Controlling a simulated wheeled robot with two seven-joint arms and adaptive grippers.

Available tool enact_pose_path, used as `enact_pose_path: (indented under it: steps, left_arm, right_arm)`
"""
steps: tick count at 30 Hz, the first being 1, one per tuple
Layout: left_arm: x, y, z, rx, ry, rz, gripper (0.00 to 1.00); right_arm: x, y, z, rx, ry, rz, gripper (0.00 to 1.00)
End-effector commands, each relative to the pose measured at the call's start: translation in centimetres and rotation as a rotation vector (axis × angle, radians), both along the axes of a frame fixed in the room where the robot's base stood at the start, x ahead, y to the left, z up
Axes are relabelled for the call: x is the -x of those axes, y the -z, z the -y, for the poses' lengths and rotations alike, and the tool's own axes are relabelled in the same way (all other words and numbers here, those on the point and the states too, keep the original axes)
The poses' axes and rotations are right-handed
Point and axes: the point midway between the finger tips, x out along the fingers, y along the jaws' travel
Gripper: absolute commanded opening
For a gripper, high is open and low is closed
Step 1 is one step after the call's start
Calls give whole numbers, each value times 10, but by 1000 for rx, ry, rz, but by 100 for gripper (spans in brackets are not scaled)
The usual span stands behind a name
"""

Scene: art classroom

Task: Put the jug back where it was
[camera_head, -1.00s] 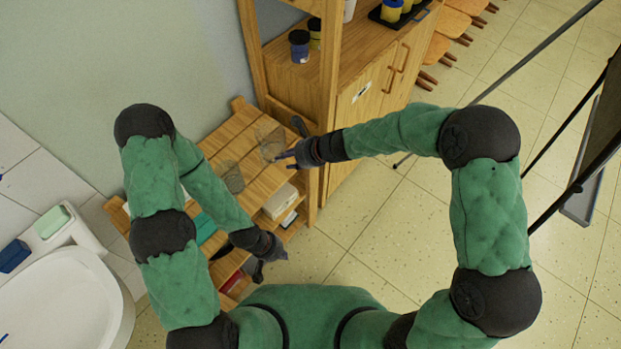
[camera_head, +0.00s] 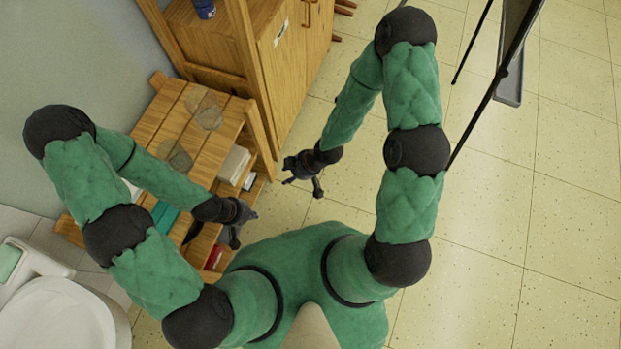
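Two clear glass vessels stand on the slatted top of a low wooden shelf in the head view. I take the one farther back (camera_head: 209,116) to be the jug, though its see-through shape is hard to make out. The other glass vessel (camera_head: 180,159) stands nearer to me, to its lower left. My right gripper (camera_head: 304,190) is open and empty, clear of the shelf, over the floor on its right. My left gripper (camera_head: 243,227) looks open and empty, near the shelf's front right corner, below both vessels. Neither gripper touches glass.
The low wooden shelf (camera_head: 152,127) has lower boards with a white box (camera_head: 234,163), a teal item (camera_head: 164,215) and a red item (camera_head: 213,258). A wooden cabinet (camera_head: 290,75) stands behind it.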

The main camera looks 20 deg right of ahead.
Motion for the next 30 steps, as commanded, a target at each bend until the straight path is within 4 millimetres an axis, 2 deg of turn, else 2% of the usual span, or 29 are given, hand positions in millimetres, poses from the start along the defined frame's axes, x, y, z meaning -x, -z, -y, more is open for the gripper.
enact_pose_path:
  steps: [1, 4, 6, 10, 14, 30]
  left_arm:
    - [0, 0, 0, 0, 0, 0, 0]
    - [0, 0, 0, 0, 0, 0, 0]
    - [0, 0, 0, 0, 0, 0, 0]
    - [0, 0, 0, 0, 0, 0, 0]
    - [0, 0, 0, 0, 0, 0, 0]
    - [0, 0, 0, 0, 0, 0, 0]
  right_arm:
    - [18, 9, 9, -8, 172, -117, 39]
    - [46, 20, 23, -14, 483, -307, 39]
    - [62, 25, 30, -10, 651, -405, 39]
    - [80, 29, 38, -2, 846, -511, 39]
    - [85, 31, 40, 2, 904, -542, 39]
    - [84, 30, 40, 1, 902, -539, 39]
